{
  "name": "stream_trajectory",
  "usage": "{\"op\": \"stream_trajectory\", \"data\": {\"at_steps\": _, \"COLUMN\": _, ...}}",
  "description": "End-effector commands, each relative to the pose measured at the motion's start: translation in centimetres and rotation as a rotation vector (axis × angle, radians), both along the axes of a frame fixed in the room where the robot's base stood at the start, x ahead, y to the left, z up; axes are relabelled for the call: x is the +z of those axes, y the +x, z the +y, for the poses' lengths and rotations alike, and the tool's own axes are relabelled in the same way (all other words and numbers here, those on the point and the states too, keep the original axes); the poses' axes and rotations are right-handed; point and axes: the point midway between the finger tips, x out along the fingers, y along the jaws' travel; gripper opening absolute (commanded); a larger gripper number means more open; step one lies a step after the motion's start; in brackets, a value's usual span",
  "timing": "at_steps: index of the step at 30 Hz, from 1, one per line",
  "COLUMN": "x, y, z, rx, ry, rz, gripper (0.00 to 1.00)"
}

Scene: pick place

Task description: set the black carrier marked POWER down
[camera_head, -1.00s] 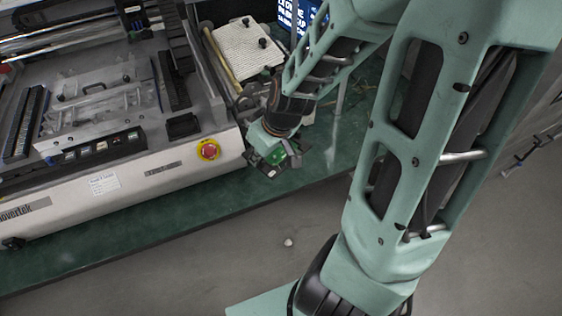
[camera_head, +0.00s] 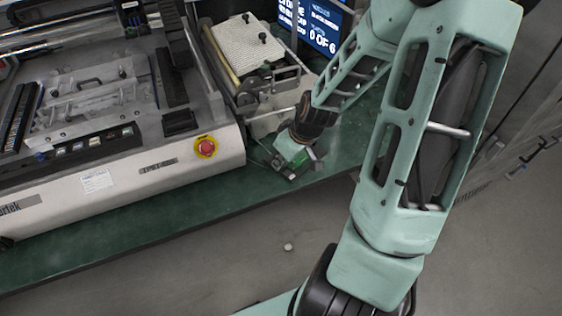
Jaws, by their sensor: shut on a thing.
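My gripper (camera_head: 292,168) is at the end of my pale green arm, low over the green bench top just right of the white machine. It is shut on a small dark thing (camera_head: 277,166), which I take to be the black carrier. No POWER marking can be read at this size. A green part shows beside the fingers. My gripper and wrist hide part of the held thing. I cannot tell whether it touches the bench.
The white machine (camera_head: 120,190) with a red stop button (camera_head: 205,147) stands close on the left. A fixture with a white perforated plate (camera_head: 238,45) and a screen (camera_head: 318,25) stand behind. The green bench top (camera_head: 215,193) is bare along its front edge.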

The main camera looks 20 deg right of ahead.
Motion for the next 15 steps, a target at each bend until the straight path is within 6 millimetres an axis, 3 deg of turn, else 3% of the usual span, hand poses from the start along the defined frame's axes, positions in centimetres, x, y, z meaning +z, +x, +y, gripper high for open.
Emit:
{"op": "stream_trajectory", "data": {"at_steps": 6, "x": -0.25, "y": 0.0, "z": 0.01, "rx": 0.0, "ry": 0.0, "rz": 0.0, "gripper": 0.0}}
{"op": "stream_trajectory", "data": {"at_steps": 7, "x": -0.18, "y": 0.0, "z": 0.01, "rx": 0.0, "ry": 0.0, "rz": 0.0, "gripper": 0.12}}
{"op": "stream_trajectory", "data": {"at_steps": 11, "x": -0.13, "y": 0.0, "z": 0.01, "rx": 0.0, "ry": 0.0, "rz": 0.0, "gripper": 0.26}}
{"op": "stream_trajectory", "data": {"at_steps": 15, "x": -0.12, "y": 0.0, "z": 0.01, "rx": 0.0, "ry": 0.0, "rz": 0.0, "gripper": 0.27}}
